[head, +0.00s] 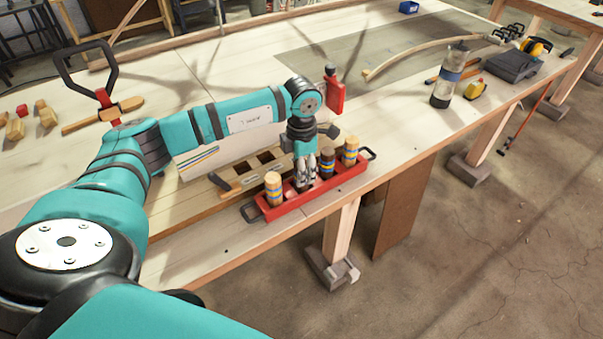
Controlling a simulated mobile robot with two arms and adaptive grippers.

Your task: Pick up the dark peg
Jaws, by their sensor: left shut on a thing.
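A red rack (333,186) with dark end handles stands near the front edge of the wooden table. A dark peg with a coloured band (327,163) stands upright in it, just right of my left gripper. A light banded peg (273,188) stands at the rack's left end and another light banded peg (350,151) at its right end. My left gripper (304,180) points down over the rack, between the left light peg and the dark peg. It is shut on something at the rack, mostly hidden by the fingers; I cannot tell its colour. My right gripper is not in view.
A wooden board with square holes (240,178) lies close behind the rack. A red bottle (334,92) stands behind my left wrist. A clear bottle (447,78), a yellow tape measure (475,90) and a curved lath (405,55) are farther right. The table between is clear.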

